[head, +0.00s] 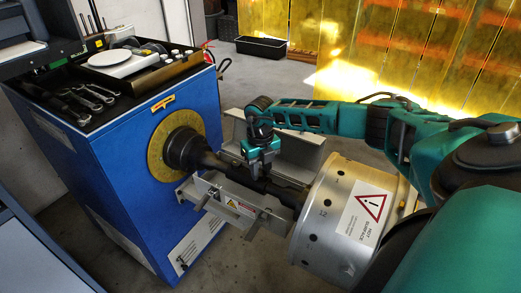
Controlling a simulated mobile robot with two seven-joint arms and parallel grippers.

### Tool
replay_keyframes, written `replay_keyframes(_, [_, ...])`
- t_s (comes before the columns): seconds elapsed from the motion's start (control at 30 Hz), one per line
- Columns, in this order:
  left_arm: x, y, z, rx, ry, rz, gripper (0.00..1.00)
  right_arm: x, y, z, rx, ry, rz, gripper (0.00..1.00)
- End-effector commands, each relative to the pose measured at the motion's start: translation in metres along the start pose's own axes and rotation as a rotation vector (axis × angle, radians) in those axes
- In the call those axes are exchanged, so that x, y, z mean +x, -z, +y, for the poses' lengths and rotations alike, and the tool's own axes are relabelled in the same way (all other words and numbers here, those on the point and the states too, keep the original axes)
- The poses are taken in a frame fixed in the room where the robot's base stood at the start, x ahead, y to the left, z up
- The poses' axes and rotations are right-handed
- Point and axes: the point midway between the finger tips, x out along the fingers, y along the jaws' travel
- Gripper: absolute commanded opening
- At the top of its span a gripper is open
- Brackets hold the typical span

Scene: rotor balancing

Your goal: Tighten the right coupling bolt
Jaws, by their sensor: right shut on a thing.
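My right gripper (252,170), teal and dark, points down over the dark coupling shaft (226,166). It is shut on a small dark thing at the shaft, largely hidden by the fingers, and I cannot tell whether this is a bolt or a tool. The right coupling bolt cannot be made out. The shaft joins the dark hub on the yellow disc (158,152) of the blue machine (125,165) to the silver rotor drum (328,212). My left gripper is not in view.
Wrenches (88,98) lie in a dark tray on the blue machine, beside a white round scale (118,62). A black bin (262,46) stands on the floor behind, before yellow translucent curtains.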

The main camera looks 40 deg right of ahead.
Motion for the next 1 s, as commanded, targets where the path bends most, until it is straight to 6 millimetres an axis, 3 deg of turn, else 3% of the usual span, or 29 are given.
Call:
replay_keyframes(0.57, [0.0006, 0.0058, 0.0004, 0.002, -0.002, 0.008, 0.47, -0.0006, -0.0006, -0.0005, 0.032, 0.0, -0.001, 0.0])
replay_keyframes(0.6, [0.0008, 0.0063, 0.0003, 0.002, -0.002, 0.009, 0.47, -0.0006, -0.0006, -0.0005, 0.032, 0.0, -0.001, 0.34])
replay_keyframes(0.83, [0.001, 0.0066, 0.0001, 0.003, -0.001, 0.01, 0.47, -0.0004, -0.0004, -0.0004, 0.03, 0.0, -0.001, 0.55])
replay_keyframes(1.0, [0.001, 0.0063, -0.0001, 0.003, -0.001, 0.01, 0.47, -0.0003, -0.0003, -0.0002, 0.029, 0.0, -0.001, 0.55])
